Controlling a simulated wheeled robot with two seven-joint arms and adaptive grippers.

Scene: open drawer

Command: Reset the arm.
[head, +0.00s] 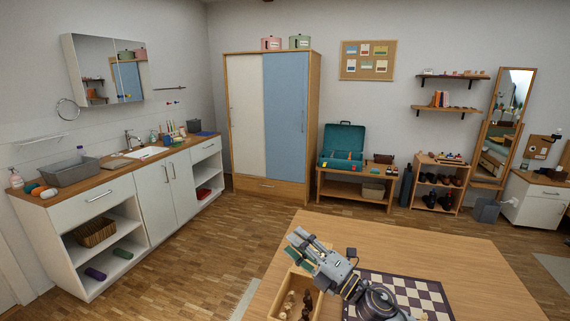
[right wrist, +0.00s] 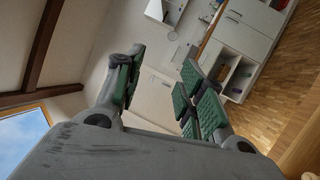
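My right gripper (head: 296,245) is raised above the wooden table in the head view, its fingers pointing to the upper left. In the right wrist view the green-padded fingers of my right gripper (right wrist: 160,82) stand wide apart with nothing between them. My right arm reaches in from the bottom right, over a chessboard (head: 418,290) and beside an open wooden box (head: 275,300). My left gripper is not in view.
Chess pieces (head: 306,303) stand in the box on the table (head: 400,240). The table's back part is clear. Behind are a wardrobe (head: 285,115) with its bottom drawer shut, a washstand counter (head: 95,188) at left, and a bench with a teal suitcase (head: 342,145).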

